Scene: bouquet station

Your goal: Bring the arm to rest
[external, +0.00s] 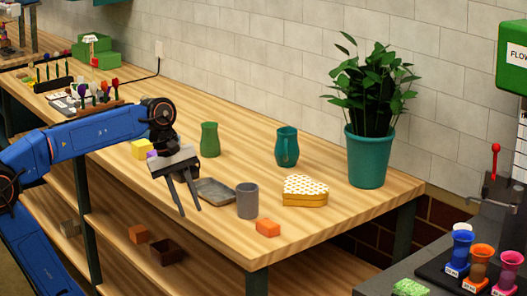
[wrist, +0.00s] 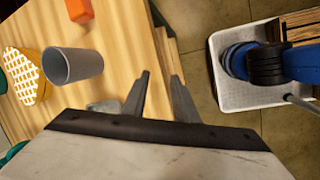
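My blue arm reaches in from the left in the external view. My gripper (external: 190,211) hangs pointing down near the front edge of the wooden table (external: 330,222), beside a grey tray. In the wrist view my gripper (wrist: 160,78) has its two fingers apart, with nothing between them. The fingertips lie over the table's edge and the floor in that view.
A grey cup (external: 247,201), an orange block (external: 267,228), a heart-shaped box (external: 304,191), a grey tray (external: 214,190), a green vase (external: 210,139) and a teal pitcher (external: 286,146) stand near my gripper. A potted plant (external: 368,155) stands at the right end.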

